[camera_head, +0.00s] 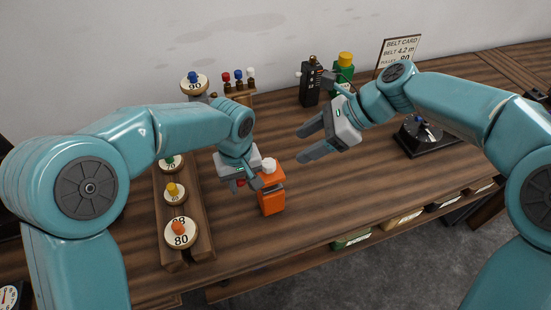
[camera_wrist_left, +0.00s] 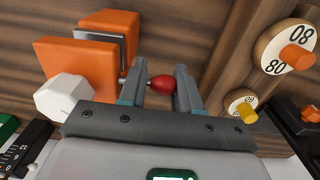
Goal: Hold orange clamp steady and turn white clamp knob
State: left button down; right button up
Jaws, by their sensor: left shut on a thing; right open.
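The orange clamp (camera_head: 271,198) stands on the wooden bench, with its white knob (camera_head: 268,165) on top. In the left wrist view the orange clamp (camera_wrist_left: 75,70) and white knob (camera_wrist_left: 65,100) lie left of my fingers, apart from them. My left gripper (camera_head: 240,183) is beside the clamp, shut on a small red bulb-shaped piece (camera_wrist_left: 162,84). My right gripper (camera_head: 304,142) is open and empty, above the bench to the upper right of the clamp.
A wooden rail with numbered discs (camera_head: 180,232) lies left of the clamp. A small peg rack (camera_head: 238,88), a black device (camera_head: 310,85), a green-and-yellow item (camera_head: 345,65) and a belt card (camera_head: 400,50) stand behind. A black-based device (camera_head: 425,137) is at right. Bench right of the clamp is clear.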

aim_at(271, 163)
jog(key=x, duration=0.9)
jog(key=shift+a+f, duration=0.25)
jog(key=shift+w, duration=0.1)
jog(key=c, duration=1.1)
